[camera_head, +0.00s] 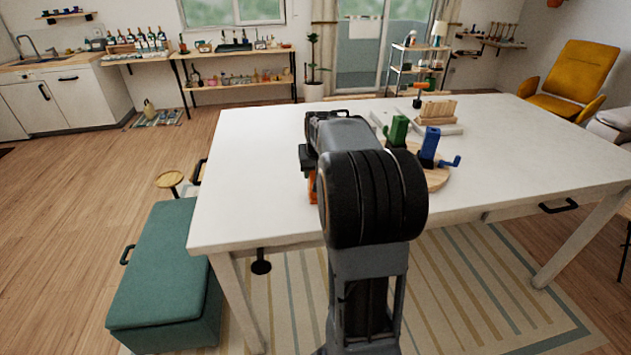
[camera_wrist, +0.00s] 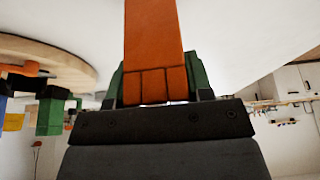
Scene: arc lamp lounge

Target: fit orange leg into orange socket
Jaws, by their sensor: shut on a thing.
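My gripper (camera_wrist: 156,82) is shut on an orange leg (camera_wrist: 152,42), a flat-sided bar held between green finger pads in the wrist view. In the head view my arm hides most of the gripper, and only a strip of the orange leg (camera_head: 312,187) shows at its left. A round wooden board (camera_head: 438,180) lies on the table, partly behind my arm. It bears a green upright piece (camera_head: 398,129) and a blue upright piece (camera_head: 430,144). The wrist view shows the board (camera_wrist: 75,62) at left with a small orange part (camera_wrist: 28,68), perhaps the orange socket. The leg is apart from it.
The white table (camera_head: 255,165) is clear at left and right. A pale tray (camera_head: 450,128) with a wooden rack (camera_head: 438,110) stands behind the board. A green bench (camera_head: 165,270) stands by the table's left front corner. A yellow chair (camera_head: 578,75) is at the back right.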

